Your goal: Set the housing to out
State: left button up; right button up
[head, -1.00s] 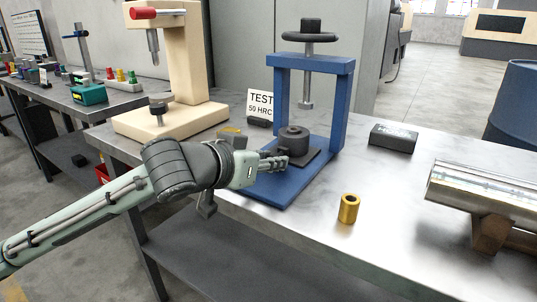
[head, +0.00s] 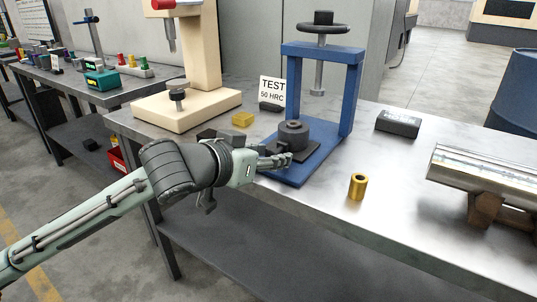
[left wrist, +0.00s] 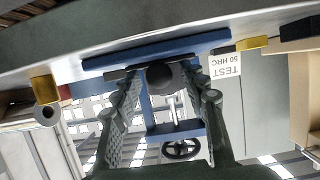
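The housing, a dark grey round body with a smaller top (head: 293,131), sits on a dark plate on the base of the blue press (head: 350,100). My left gripper (head: 284,161) is low at the front left side of the press, its fingers pointing toward the housing. In the left wrist view, which is upside down, the two fingers (left wrist: 168,112) stand apart. A dark round end of the housing (left wrist: 163,78) shows in the gap between them, beyond the fingers. I cannot tell whether either finger touches it. My right gripper is not in view.
The press spindle (head: 319,78) hangs above the housing. A brass sleeve (head: 358,186), a dark block (head: 397,124) and a metal cylinder on wooden supports (head: 480,178) stand to the right. A yellow block (head: 243,119) and a beige tester (head: 205,60) are to the left. Bench between is clear.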

pick_arm(q)
jog(key=v, duration=0.7)
jog(key=shift+s, duration=0.25)
jog(key=shift+a, duration=0.15)
